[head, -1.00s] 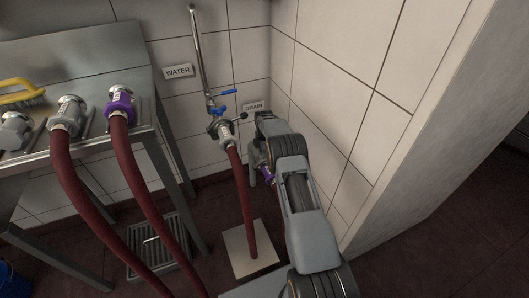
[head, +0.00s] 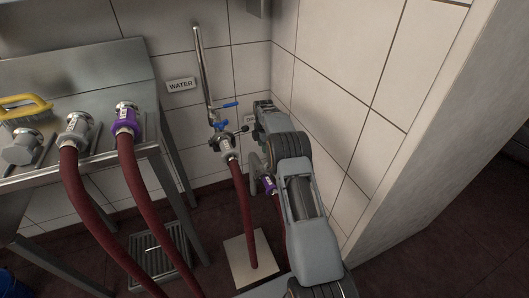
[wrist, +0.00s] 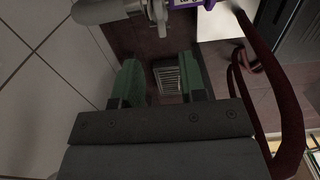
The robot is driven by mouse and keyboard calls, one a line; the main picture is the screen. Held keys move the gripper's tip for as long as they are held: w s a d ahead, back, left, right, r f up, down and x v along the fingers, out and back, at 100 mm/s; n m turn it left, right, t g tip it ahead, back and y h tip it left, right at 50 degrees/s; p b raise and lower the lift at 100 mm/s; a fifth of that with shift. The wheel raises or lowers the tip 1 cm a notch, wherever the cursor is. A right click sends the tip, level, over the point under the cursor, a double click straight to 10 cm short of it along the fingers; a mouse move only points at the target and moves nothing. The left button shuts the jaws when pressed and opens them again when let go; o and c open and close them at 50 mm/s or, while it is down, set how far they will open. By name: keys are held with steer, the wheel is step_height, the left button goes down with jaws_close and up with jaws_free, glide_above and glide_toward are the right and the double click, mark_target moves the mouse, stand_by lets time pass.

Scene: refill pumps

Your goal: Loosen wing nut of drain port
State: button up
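The drain port is a grey metal pipe (wrist: 100,11) at the top of the wrist view. A metal clamp (wrist: 158,14) joins it to a purple hose coupling (wrist: 206,3). A small part of the clamp hangs below the pipe, but I cannot clearly make out the wing nut. My gripper (wrist: 160,80) is open and empty, its two green fingers apart, with the pipe and clamp beyond the fingertips. In the head view my arm hides most of the port; the purple coupling (head: 268,185) shows beside it. My gripper (head: 263,108) is partly hidden near the DRAIN sign (head: 250,120).
The water valve (head: 222,125) with blue handles and a red hose stands just left of my arm. A steel table (head: 85,70) with hose ends and a yellow brush (head: 25,106) is at left. Tiled walls close in behind and right. A floor grate (wrist: 167,80) lies below.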

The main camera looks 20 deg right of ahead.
steer(key=shift+r+p, duration=0.3)
steer(key=shift+r, duration=1.25)
